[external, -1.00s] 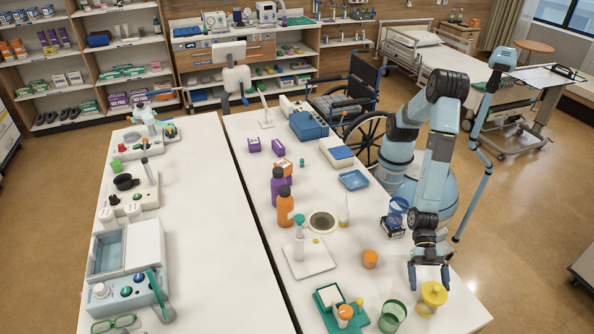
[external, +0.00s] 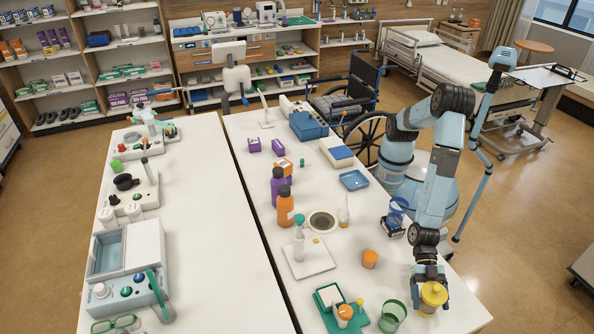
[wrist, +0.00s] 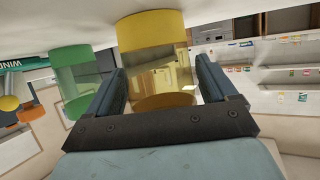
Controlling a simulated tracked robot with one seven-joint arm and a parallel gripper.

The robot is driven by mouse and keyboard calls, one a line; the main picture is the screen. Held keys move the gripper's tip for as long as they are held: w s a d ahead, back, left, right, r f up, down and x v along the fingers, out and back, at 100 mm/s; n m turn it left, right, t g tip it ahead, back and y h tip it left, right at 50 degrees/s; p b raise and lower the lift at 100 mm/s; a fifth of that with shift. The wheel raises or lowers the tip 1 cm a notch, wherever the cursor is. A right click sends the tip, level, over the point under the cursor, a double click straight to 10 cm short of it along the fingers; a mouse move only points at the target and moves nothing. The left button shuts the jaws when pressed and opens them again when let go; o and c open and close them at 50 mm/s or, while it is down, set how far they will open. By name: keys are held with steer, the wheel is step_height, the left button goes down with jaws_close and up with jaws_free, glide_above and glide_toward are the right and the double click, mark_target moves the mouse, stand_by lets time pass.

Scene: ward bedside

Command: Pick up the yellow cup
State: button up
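The yellow cup (external: 433,298) stands on the near right part of the table, with a solid yellow band and a see-through yellow body. My gripper (external: 431,282) is down at the cup, its two fingers reaching to either side of it. In the wrist view the cup (wrist: 155,62) is between the fingers of my gripper (wrist: 160,78). The left finger is very close to the cup and a narrow gap shows at the right one. The fingers look open around it; any contact is hard to tell.
A clear green cup (external: 392,316) stands just left of the yellow cup; it is also close in the wrist view (wrist: 83,80). The table's right edge is close.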

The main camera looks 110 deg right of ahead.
steer(key=c, duration=0.8)
steer(key=shift+o, duration=0.2)
